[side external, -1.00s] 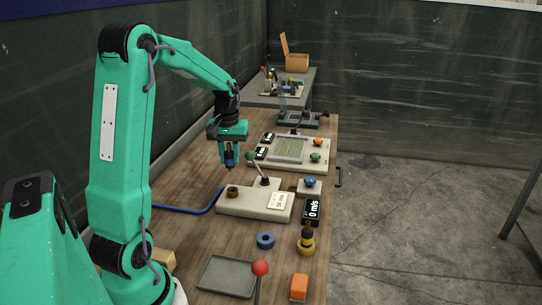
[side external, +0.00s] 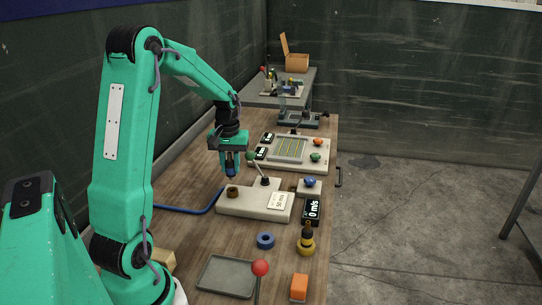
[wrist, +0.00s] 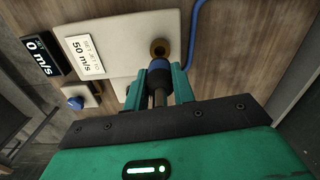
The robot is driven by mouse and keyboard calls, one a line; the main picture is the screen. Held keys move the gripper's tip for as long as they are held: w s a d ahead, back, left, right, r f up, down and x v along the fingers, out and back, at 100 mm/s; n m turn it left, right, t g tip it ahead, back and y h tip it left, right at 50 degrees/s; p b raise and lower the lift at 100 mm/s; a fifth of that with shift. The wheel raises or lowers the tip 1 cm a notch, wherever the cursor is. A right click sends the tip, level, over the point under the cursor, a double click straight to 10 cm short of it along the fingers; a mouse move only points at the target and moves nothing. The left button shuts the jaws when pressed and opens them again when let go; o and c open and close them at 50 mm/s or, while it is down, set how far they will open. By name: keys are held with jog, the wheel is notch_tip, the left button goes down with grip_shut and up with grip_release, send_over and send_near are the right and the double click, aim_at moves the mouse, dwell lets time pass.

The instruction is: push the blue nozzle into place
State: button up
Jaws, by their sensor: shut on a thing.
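My gripper (side external: 231,168) is shut on the blue nozzle (side external: 231,172), which points down. In the side view the nozzle is just above the brown ring-shaped socket (side external: 232,192) at the left end of a cream base block (side external: 252,207), with a small gap seen between them. In the wrist view my gripper (wrist: 158,85) holds the nozzle (wrist: 159,65) between its two green fingers. The socket (wrist: 159,47) shows just beyond the nozzle. The fingers hide part of the nozzle.
A lever with a green knob (side external: 251,156) rises from the block close to my gripper. A blue hose (side external: 190,209) runs left. A blue ring (side external: 265,240) lies in front.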

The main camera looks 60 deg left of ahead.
aim_at(231, 179)
jog(key=shift+f, duration=1.35)
jog(key=shift+f, duration=1.35)
dwell(0.5)
jog(key=o, duration=1.1)
jog(key=shift+r, duration=3.9)
